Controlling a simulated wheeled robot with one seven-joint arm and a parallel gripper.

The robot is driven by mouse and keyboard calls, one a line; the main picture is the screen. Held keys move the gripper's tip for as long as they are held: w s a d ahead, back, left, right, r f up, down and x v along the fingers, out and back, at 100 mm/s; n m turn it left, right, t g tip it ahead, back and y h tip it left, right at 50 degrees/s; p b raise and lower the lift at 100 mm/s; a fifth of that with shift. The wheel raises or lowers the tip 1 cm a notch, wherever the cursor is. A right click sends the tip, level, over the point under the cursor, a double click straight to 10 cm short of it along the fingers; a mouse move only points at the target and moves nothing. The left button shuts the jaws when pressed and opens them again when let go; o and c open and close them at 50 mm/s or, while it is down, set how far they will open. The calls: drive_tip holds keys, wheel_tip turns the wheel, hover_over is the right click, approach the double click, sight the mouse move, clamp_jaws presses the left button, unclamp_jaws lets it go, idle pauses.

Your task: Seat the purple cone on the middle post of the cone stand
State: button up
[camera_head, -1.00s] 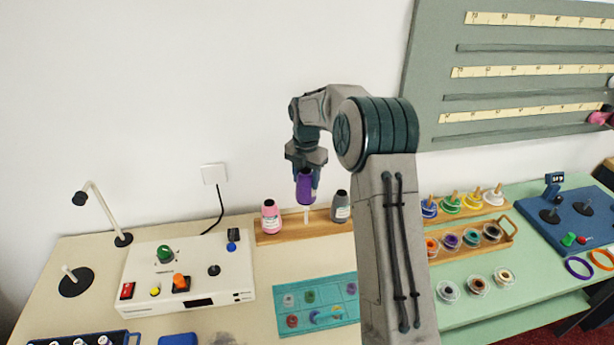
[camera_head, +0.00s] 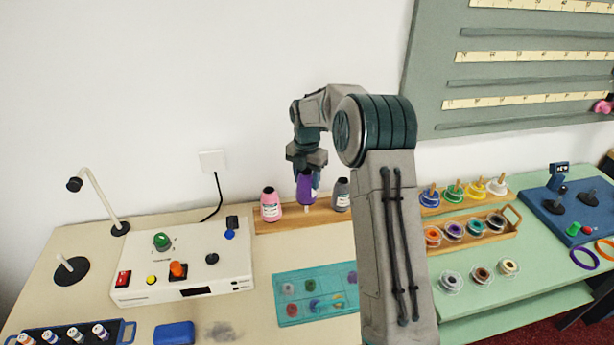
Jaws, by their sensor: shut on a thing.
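The purple cone (camera_head: 305,187) is held upright in my gripper (camera_head: 306,176), whose fingers are shut around its upper part. The cone is in line with the middle post (camera_head: 307,209) of the cone stand (camera_head: 285,225). Only a short white piece of the post shows below the cone, so the cone seems to be over the post with its lower end a little above the board. How far the post reaches inside is hidden. A pink cone (camera_head: 271,206) stands at the left of the stand and a grey cone (camera_head: 342,195) at the right.
A teal tray (camera_head: 290,312) lies in front of the stand. Wooden racks of spools (camera_head: 470,235) are right of my arm. A wall stands behind.

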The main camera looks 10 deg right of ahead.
sight(306, 191)
drive_tip(key=shift+f+b, duration=1.3)
drive_tip(key=shift+f, duration=1.15)
drive_tip(key=o, duration=1.1)
wheel_tip(306, 191, up, 14)
drive_tip(key=shift+f+b, duration=0.1)
drive_tip(key=shift+b, duration=0.55)
